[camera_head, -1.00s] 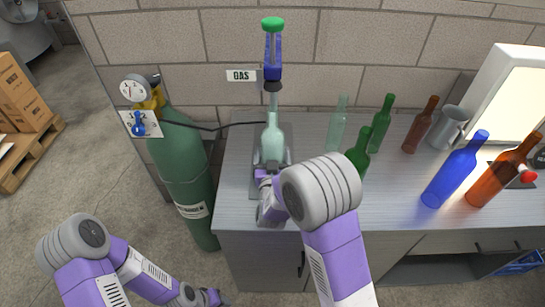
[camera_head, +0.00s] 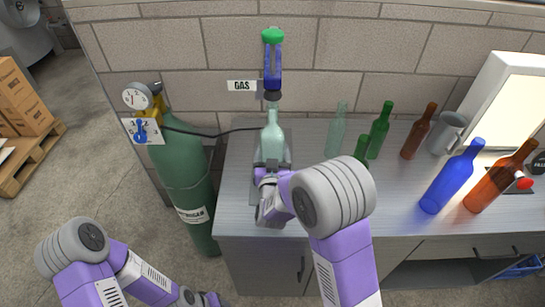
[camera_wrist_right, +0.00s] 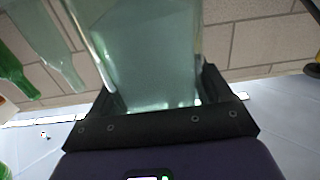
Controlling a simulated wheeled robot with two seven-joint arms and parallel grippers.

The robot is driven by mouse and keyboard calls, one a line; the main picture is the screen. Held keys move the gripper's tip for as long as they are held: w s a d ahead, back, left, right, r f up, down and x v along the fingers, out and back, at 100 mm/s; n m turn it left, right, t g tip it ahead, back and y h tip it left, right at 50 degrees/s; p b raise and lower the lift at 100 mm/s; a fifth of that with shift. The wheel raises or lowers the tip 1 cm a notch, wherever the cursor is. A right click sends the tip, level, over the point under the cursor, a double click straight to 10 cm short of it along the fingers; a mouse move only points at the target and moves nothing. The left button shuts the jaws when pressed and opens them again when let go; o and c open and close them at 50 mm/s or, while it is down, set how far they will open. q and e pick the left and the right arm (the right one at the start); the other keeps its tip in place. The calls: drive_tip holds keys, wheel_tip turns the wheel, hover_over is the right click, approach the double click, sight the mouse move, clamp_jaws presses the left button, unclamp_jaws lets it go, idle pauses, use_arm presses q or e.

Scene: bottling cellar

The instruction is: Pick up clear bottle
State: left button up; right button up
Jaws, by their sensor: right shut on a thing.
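A clear, pale-green bottle (camera_head: 272,143) stands roughly upright at the left end of the counter, its mouth just below the blue gas tap. My right gripper (camera_head: 271,166) is shut around its lower part. In the right wrist view the same bottle (camera_wrist_right: 150,60) fills the space between the two dark jaws (camera_wrist_right: 155,105). Whether its base touches anything is hidden by the gripper. A second clear bottle (camera_head: 337,132) stands farther right on the counter. My left gripper (camera_head: 214,299) is low at the bottom edge, away from the counter; its jaws are unclear.
The gas tap (camera_head: 273,65) with a green top hangs on the wall. A green gas cylinder (camera_head: 185,175) stands left of the counter (camera_head: 235,195). Green bottles (camera_head: 380,130), a brown bottle (camera_head: 418,132), a mug (camera_head: 447,133), and blue (camera_head: 453,175) and orange (camera_head: 503,175) bottles stand right.

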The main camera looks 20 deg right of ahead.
drive_tip(key=p+v, duration=1.4)
drive_tip(key=v, duration=0.4)
